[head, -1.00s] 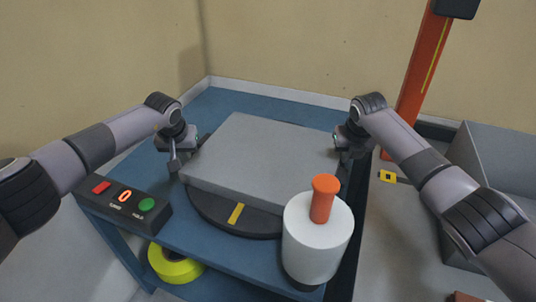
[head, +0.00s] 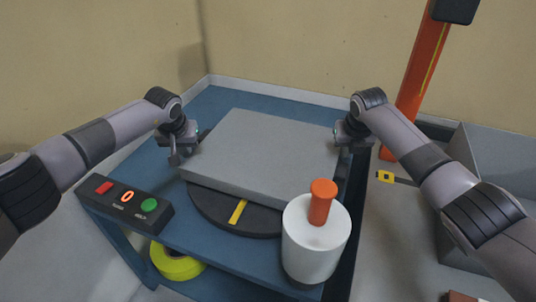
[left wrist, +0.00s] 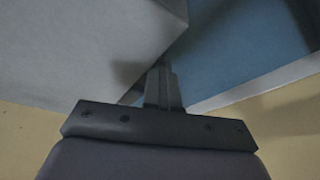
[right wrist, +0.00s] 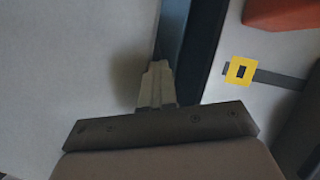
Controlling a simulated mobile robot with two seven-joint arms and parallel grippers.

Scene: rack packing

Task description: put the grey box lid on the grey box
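The grey box lid (head: 262,152) is a wide, flat grey slab, roughly level just above a dark round turntable (head: 222,213) on the blue table. My left gripper (head: 180,152) is at its left edge and my right gripper (head: 347,140) at its right edge. Both appear shut on the lid. The lid's pale surface fills the left of the left wrist view (left wrist: 85,45) and of the right wrist view (right wrist: 70,70); the exact finger contact is hidden. The grey box (head: 495,160) stands open-topped at the right, partly behind my right arm and cut off by the frame.
A white cylinder (head: 316,250) with an orange handle stands at the table's front right corner. A button panel (head: 126,202) is at the front left. Yellow tape (head: 178,262) lies on the lower shelf. An orange post (head: 420,80) rises behind; a yellow marker (head: 385,176) lies right of the table.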

